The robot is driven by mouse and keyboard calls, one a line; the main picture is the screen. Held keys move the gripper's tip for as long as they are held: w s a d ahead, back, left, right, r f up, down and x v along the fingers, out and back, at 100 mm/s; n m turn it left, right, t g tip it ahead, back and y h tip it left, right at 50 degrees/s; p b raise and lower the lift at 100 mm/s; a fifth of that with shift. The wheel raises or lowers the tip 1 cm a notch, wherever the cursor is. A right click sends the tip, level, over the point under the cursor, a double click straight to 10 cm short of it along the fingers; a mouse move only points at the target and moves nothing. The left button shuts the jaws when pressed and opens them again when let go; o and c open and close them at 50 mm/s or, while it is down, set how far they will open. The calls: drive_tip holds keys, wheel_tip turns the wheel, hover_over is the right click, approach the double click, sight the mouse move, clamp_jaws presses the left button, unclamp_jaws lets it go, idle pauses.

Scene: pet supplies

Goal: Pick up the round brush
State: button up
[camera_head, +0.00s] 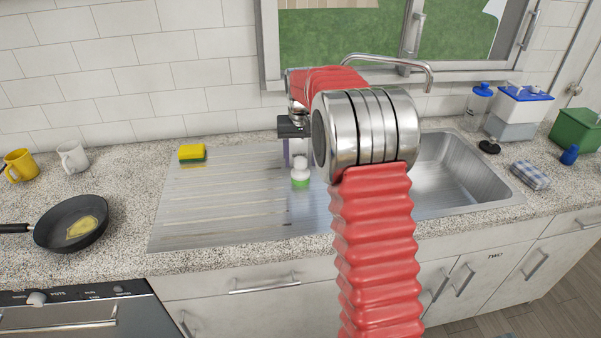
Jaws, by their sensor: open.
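A small round brush (300,180), white with a green lower part, stands on the ribbed steel drainboard (225,205) left of the sink basin. My gripper (299,158) points down right above it. A finger shows on the left side, and the white top of the brush is close to the fingertips. The gripper is open. My own arm hides part of the right side of the gripper, so I cannot tell whether a finger touches the brush.
A yellow and green sponge (192,153) lies at the drainboard's back left. The sink basin (460,175) and faucet (400,62) are to the right. A frying pan (72,223) and two mugs (73,157) are at left. Bottles, containers and a folded cloth (529,175) stand or lie at right.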

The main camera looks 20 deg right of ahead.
drive_tip(key=shift+w+f, duration=0.1)
drive_tip(key=shift+f, duration=0.45)
drive_tip(key=c, duration=1.2)
drive_tip(key=shift+o, duration=0.2)
drive_tip(key=shift+r, duration=0.15)
drive_tip(key=shift+r, duration=1.7)
drive_tip(key=s+a, duration=0.2)
drive_tip(key=s, duration=0.6)
drive_tip(key=s+a, duration=0.2)
drive_tip(key=s, duration=0.7)
drive_tip(key=shift+s+a, duration=0.25)
drive_tip(key=shift+a, duration=0.05)
